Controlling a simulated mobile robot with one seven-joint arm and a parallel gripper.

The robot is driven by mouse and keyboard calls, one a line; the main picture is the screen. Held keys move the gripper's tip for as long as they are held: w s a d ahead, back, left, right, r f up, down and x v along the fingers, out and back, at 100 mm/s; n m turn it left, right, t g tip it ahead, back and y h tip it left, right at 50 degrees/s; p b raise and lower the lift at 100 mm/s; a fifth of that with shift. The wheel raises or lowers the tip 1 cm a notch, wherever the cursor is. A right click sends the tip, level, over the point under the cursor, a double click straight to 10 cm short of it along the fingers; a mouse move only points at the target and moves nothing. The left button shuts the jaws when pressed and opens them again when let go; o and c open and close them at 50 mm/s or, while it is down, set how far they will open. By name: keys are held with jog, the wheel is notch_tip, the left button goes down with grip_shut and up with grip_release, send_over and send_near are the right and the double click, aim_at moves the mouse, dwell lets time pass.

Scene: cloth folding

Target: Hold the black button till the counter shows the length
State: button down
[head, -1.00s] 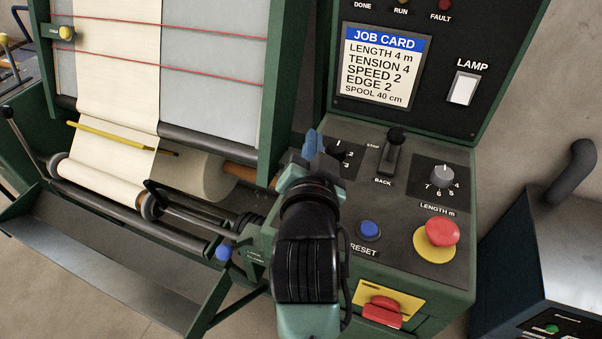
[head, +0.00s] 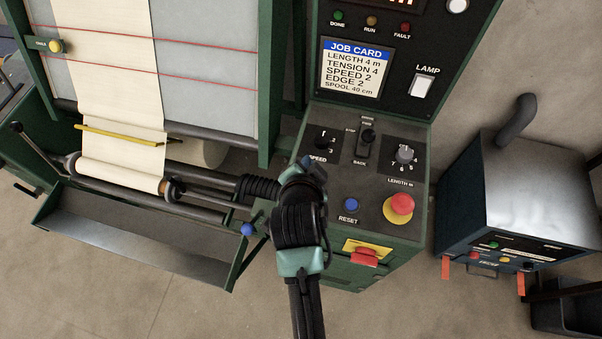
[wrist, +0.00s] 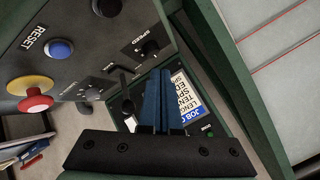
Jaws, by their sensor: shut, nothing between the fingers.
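My gripper (head: 312,166) is shut and empty over the left part of the control panel (head: 375,190), below the speed knob (head: 322,141). Its blue fingers (wrist: 153,100) lie together in the wrist view. A dark round piece (wrist: 106,7) at the top edge of the wrist view, partly cut off, may be the black button; in the head view my gripper covers that part of the panel. The counter (head: 395,2) shows only the bottoms of glowing digits, unreadable. The job card (head: 351,66) reads length 4 m.
The panel also bears a black lever (head: 366,137), a length knob (head: 404,155), a blue reset button (head: 350,204) and a red mushroom button (head: 401,204). White cloth (head: 122,120) runs over rollers at left. A dark blue machine (head: 520,195) stands at right.

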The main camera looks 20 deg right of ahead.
jog(key=p, duration=0.1)
jog(key=s, duration=0.1)
jog(key=g+p, duration=0.1)
jog(key=shift+s+a+r+m+p, duration=0.25)
jog(key=shift+a+m+p, duration=0.05)
jog(key=shift+m, duration=0.1)
jog(key=shift+f, duration=0.1)
notch_tip(320, 180, down, 9)
jog(key=b, duration=0.7)
jog(key=shift+b, duration=0.4)
dwell(1.4)
jog(key=shift+f, duration=0.25)
jog(key=shift+f+b, duration=0.5)
jog(key=shift+b, duration=0.1)
dwell(3.4)
